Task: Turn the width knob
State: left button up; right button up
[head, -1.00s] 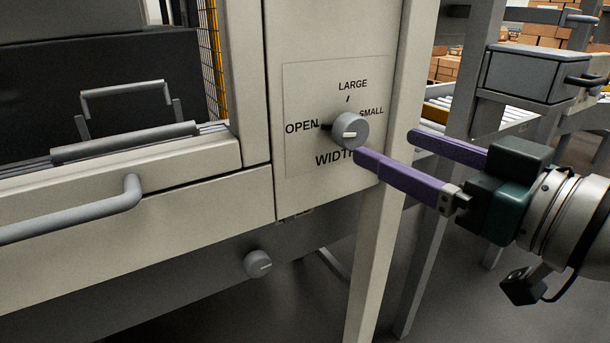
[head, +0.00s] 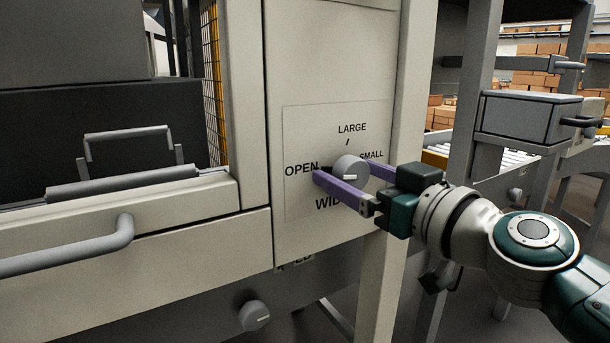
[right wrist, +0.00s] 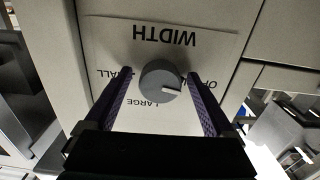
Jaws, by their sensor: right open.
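The grey width knob (head: 350,172) sits on a label plate (head: 300,210) marked LARGE, SMALL, OPEN and WIDTH. My right gripper (head: 345,174) is open, with one purple finger on each side of the knob. The right wrist view shows the knob (right wrist: 161,82) between the two spread fingers (right wrist: 160,88), upside down, with a visible gap on either side. Whether a finger touches the knob cannot be told from the head view. My left gripper is not in view.
A second grey knob (head: 254,315) sits lower on the machine. A grey bar handle (head: 70,252) sticks out at the left. A machine post (head: 405,80) stands just right of the plate. A grey box (head: 527,117) is farther right.

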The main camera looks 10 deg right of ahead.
jog(key=c, duration=1.4)
